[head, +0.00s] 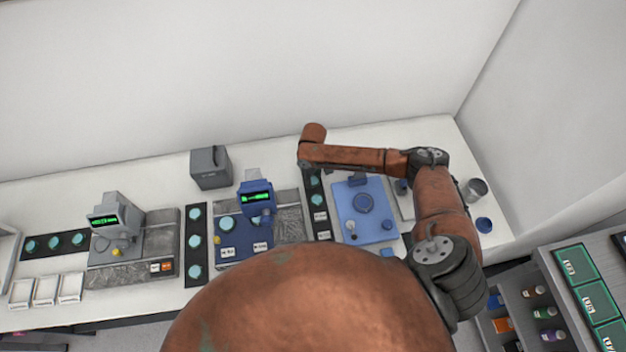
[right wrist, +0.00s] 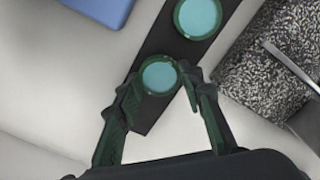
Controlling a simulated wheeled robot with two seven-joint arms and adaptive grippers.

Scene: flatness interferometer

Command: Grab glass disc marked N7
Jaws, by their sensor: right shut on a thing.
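My right gripper (right wrist: 158,80) is shut on a pale teal glass disc (right wrist: 159,75) with a dark green rim. In the right wrist view its fingers sit on either side of the disc, at the end of a black rack (right wrist: 143,115). I cannot tell whether the disc is lifted off the rack, and no N7 mark is readable. A second teal disc (right wrist: 198,17) lies further along the rack. In the head view the rack (head: 325,226) stands right of the blue instrument, and my right arm covers its far end. My left gripper is not in view.
A blue instrument (head: 255,198) with a green display stands left of the rack, and a blue plate (head: 372,228) lies to its right. A grey box (head: 209,168) is behind. Another disc rack (head: 195,257) and a grey instrument (head: 112,214) stand further left.

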